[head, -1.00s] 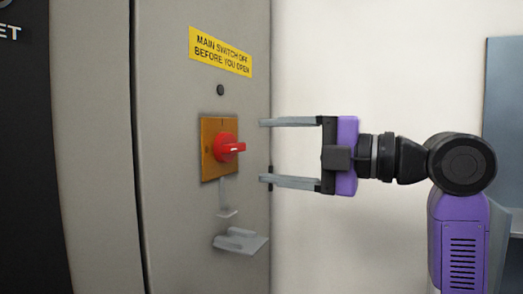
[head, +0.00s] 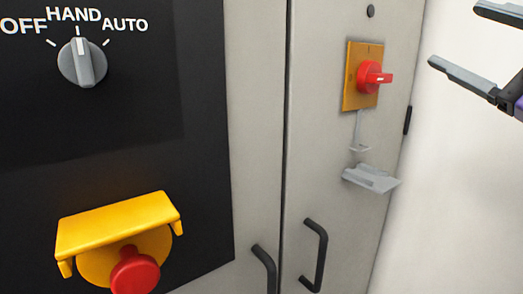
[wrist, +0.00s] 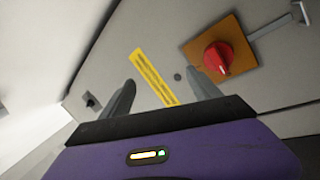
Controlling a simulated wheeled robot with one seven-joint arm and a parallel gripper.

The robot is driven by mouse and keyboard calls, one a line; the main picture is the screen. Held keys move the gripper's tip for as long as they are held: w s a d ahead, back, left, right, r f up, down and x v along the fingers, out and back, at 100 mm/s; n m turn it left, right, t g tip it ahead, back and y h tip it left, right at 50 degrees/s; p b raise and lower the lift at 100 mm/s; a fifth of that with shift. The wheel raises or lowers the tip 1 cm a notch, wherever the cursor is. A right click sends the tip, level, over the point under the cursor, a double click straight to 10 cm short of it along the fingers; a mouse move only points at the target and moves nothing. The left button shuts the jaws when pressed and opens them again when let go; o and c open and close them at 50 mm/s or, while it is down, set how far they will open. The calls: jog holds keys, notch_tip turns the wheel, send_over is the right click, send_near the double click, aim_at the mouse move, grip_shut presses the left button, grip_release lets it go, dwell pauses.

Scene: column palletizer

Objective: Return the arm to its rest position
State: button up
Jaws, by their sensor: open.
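My gripper (head: 455,36) is at the upper right edge of the head view, with its two grey fingers apart and nothing between them. Its body is mostly cut off by the frame edge. In the wrist view, the fingers (wrist: 160,84) also stand apart and point towards the grey cabinet. The red rotary switch (head: 372,77) sits on an orange plate on the cabinet's side, left of the fingertips and clear of them. Its handle points right. The red switch also shows in the wrist view (wrist: 218,58), right of the fingers. The rest of my arm is out of view.
A grey hasp-like bracket (head: 371,179) juts out below the switch. Black door handles (head: 315,255) stick out lower down. A black panel at left carries a selector knob (head: 82,62) and a red button (head: 135,272) under a yellow guard (head: 118,228). A pale wall is at right.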

jog(key=s+d+f+m+t+h, duration=0.1)
jog(key=d+f+m+t+h, duration=0.15)
jog(key=f+m+h, duration=0.5)
jog(key=d+f+m+t+h, duration=0.2)
jog(key=d+f+m+h, duration=0.15)
jog(key=f+m, duration=0.55)
jog(key=s+a+f+m+g+h, duration=0.1)
jog(key=s+a+f+m+h, duration=0.1)
jog(key=s+f, duration=0.5)
jog(key=s+a+f+m+g+h, duration=0.2)
jog(key=s+f+m, duration=0.1)
jog(key=f, duration=0.8)
jog(key=s+a+f+n+g+y, duration=0.2)
jog(key=s+a+f, duration=0.2)
jog(key=s+f, duration=0.4)
jog(key=s+a+f+n+g+y, duration=0.1)
jog(key=s+a+f+g+y, duration=0.3)
jog(key=s, duration=0.6)
jog(key=s+a+f+n+g, duration=0.1)
jog(key=s+a+f+n, duration=0.15)
jog(key=s+f, duration=0.6)
notch_tip(320, 180, up, 15)
jog(key=m+p, duration=0.1)
jog(key=p, duration=1.3)
jog(key=shift+a, duration=0.25)
